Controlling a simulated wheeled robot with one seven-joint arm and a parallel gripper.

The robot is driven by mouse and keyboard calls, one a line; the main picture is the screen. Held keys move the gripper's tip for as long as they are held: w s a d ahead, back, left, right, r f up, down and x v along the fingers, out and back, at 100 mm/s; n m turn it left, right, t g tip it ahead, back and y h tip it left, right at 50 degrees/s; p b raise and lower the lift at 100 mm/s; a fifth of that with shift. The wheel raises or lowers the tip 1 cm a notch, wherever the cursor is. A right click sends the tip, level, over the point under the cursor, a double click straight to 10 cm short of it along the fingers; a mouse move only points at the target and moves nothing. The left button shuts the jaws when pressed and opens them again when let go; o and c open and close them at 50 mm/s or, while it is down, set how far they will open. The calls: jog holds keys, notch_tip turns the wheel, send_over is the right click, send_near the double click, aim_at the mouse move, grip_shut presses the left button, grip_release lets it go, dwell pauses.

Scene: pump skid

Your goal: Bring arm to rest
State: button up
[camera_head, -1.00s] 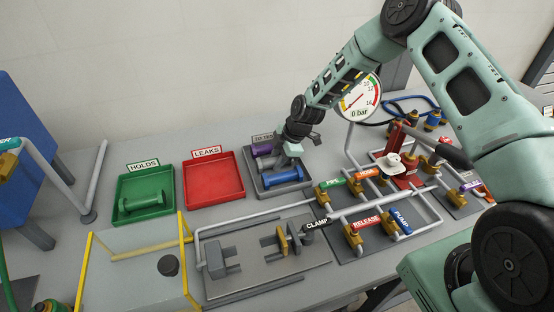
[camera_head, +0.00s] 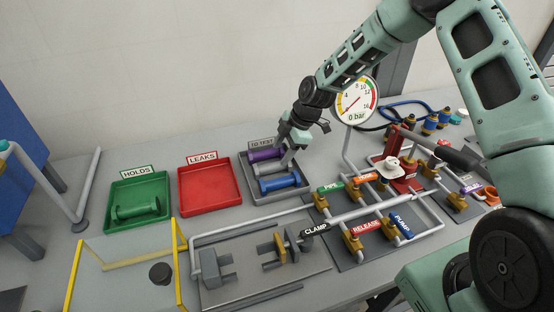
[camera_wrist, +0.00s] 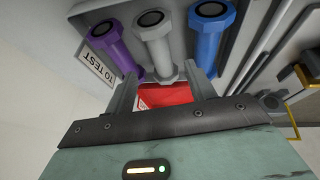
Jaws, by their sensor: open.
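My arm (camera_head: 360,50) reaches from the right over the bench. My gripper (camera_head: 287,158) hangs above the grey TO TEST tray (camera_head: 249,185). In the wrist view my gripper (camera_wrist: 163,92) is open, with nothing between its fingers. Past the fingers lie a purple spool (camera_wrist: 112,45), a grey spool (camera_wrist: 157,40) and a blue spool (camera_wrist: 208,38). In the head view the purple spool (camera_head: 262,154) and the blue spool (camera_head: 280,183) lie in the tray; the grey one is mostly hidden by the gripper. Whether the fingers touch the grey spool, I cannot tell.
The green HOLDS tray (camera_head: 120,190) has a green spool (camera_head: 136,210) in it; the red LEAKS tray (camera_head: 210,187) is empty. Valves and pipes, the clamp fixture (camera_head: 285,245) and the gauge (camera_head: 356,100) stand near the arm. A yellow-edged clear guard (camera_head: 125,263) is front left.

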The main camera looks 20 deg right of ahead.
jog(key=shift+s+d+r, duration=0.1)
jog(key=shift+r, duration=0.25)
jog(key=s+a+r+m+g+h, duration=0.1)
jog(key=s+a+r+m, duration=0.1)
jog(key=s+a+r, duration=0.5)
jog(key=s+a+r+m+g+h, duration=0.15)
jog(key=s+a+r, duration=0.3)
jog(key=s, duration=0.45)
jog(key=s+d+r+m, duration=0.1)
jog(key=s+r+m, duration=0.2)
jog(key=s, duration=0.8)
jog(key=s+d+r+m+h, duration=0.1)
jog(key=s+r+m, duration=0.2)
jog(key=s, duration=0.7)
jog(key=shift+s+m+t+b, duration=0.35)
jog(key=shift+s+m+b, duration=0.1)
jog(key=shift+m, duration=0.1)
